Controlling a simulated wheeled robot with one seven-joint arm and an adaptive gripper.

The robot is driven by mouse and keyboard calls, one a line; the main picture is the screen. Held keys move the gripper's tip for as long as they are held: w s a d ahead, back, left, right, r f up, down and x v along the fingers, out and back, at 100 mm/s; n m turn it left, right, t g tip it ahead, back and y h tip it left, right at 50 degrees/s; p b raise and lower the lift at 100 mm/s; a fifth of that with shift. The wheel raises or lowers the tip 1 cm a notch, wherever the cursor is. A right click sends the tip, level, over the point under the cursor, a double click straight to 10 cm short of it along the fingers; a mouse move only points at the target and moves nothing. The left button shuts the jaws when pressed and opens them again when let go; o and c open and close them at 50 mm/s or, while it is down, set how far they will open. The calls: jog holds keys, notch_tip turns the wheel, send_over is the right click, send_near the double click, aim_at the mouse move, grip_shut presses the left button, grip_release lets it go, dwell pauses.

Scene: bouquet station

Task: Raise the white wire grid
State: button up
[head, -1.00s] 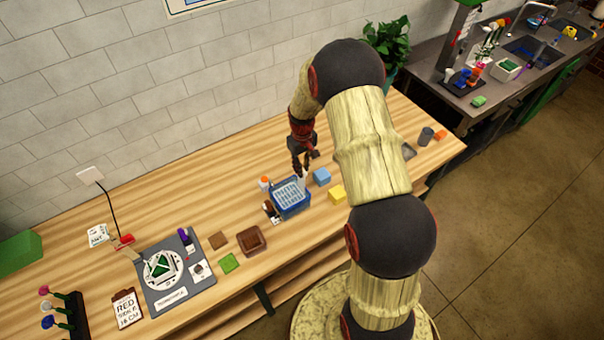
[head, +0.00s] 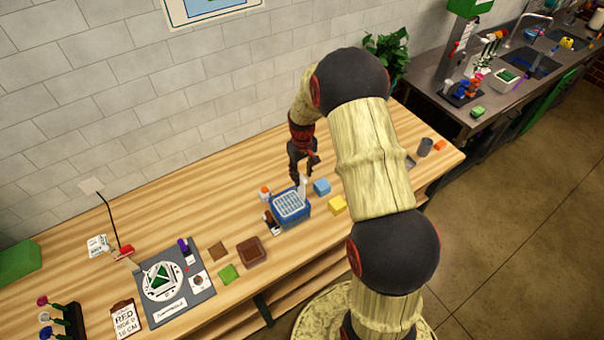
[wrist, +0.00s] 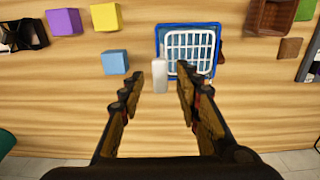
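The white wire grid (head: 289,203) lies in the top of a blue bin (head: 291,219) on the wooden table. In the wrist view the grid (wrist: 190,50) is seen from above inside the blue rim (wrist: 160,35). A white upright piece (wrist: 159,76) stands at the bin's near left corner; I cannot tell whether it joins the grid. My gripper (head: 305,172) is above the table by that corner. In the wrist view my gripper (wrist: 157,78) is open, its fingers spread, with the white piece appearing between the tips. The right finger overlaps the grid's near edge in that view.
A blue cube (head: 322,187) and a yellow cube (head: 337,204) sit right of the bin. An orange-capped bottle (head: 265,192) stands at its left. A brown box (head: 251,252) lies farther left.

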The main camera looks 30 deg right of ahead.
notch_tip(320, 180, up, 12)
dwell(0.6)
dwell(0.5)
jog(key=s+a+f+t+b, duration=0.1)
jog(key=s+a+t+b, duration=0.1)
jog(key=s+a+b, duration=0.3)
jog(key=s+a+f+t+b, duration=0.1)
jog(key=s+a+b, duration=0.5)
jog(key=s+b, duration=0.7)
jog(key=s+a+f+t+b, duration=0.2)
jog(key=s+a+b, duration=0.3)
jog(key=s+b, duration=0.4)
jog(key=shift+s+a+f+t, duration=0.25)
jog(key=shift+a+f+t, duration=0.05)
jog(key=shift+a+f, duration=0.05)
jog(key=shift+o, duration=0.5)
